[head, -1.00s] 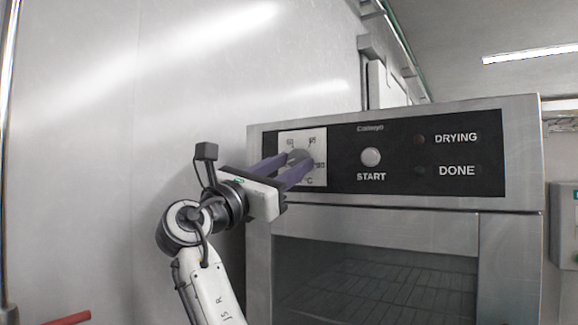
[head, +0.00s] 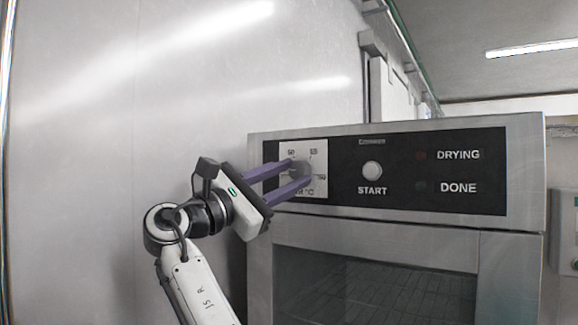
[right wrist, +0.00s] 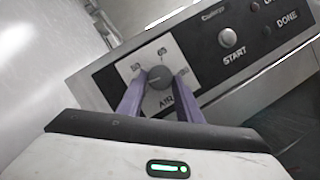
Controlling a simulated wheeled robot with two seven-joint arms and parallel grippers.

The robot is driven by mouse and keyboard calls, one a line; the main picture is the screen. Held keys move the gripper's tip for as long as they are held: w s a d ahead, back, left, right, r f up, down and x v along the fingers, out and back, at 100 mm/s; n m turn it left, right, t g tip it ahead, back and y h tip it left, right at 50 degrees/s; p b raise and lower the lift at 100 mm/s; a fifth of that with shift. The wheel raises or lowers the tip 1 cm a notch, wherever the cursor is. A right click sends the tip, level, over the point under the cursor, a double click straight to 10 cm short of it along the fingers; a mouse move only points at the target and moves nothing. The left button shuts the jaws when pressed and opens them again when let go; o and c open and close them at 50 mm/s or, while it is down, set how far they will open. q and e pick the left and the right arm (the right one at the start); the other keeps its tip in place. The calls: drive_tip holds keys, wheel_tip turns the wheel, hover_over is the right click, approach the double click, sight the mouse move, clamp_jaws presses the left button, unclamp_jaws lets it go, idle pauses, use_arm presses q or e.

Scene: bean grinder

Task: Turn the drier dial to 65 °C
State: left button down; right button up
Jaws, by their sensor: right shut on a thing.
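The drier dial (head: 301,170) is a round grey knob on a white plate (head: 318,150) at the left of the drier's black panel. In the right wrist view the dial (right wrist: 160,77) has the marks 50 at its left, 65 above and 80 at its right, with "AIR °C" below. My right gripper (head: 300,172) is shut on the dial, one purple finger on each side; the fingers also show in the right wrist view (right wrist: 160,88). They cover part of the dial's rim. I cannot tell exactly where its pointer stands. My left gripper is not in view.
Right of the dial are the START button (head: 372,170) and the DRYING (head: 421,155) and DONE (head: 421,187) lamps, which look dark. The drier's glass door (head: 370,285) is below. A bare metal wall (head: 100,120) fills the left side.

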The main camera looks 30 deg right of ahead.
drive_tip(key=m+p, duration=0.1)
drive_tip(key=m, duration=0.1)
drive_tip(key=m+g+y+p, duration=0.1)
drive_tip(key=m, duration=0.1)
drive_tip(key=m+g+p, duration=0.1)
drive_tip(key=shift+w+a+r+m, duration=0.1)
drive_tip(key=shift+w+r+m, duration=0.1)
drive_tip(key=shift+r+m, duration=0.2)
drive_tip(key=shift+m+g+y+p, duration=0.3)
drive_tip(key=shift+m+y+p, duration=0.25)
drive_tip(key=shift+m, duration=0.45)
drive_tip(key=m+y, duration=0.1)
drive_tip(key=m, duration=0.2)
drive_tip(key=shift+r+m, duration=0.15)
drive_tip(key=shift+m, duration=0.15)
drive_tip(key=m+y, duration=0.2)
drive_tip(key=m, duration=0.2)
drive_tip(key=shift+r, duration=0.2)
drive_tip(key=m, duration=0.1)
drive_tip(key=m+t+y, duration=0.1)
drive_tip(key=m, duration=0.1)
drive_tip(key=shift+s+r, duration=0.15)
drive_tip(key=shift+r, duration=0.05)
drive_tip(key=shift+s+r+m+t+y, duration=0.15)
drive_tip(key=shift+m+t+y, duration=0.55)
drive_tip(key=shift+m, duration=0.7)
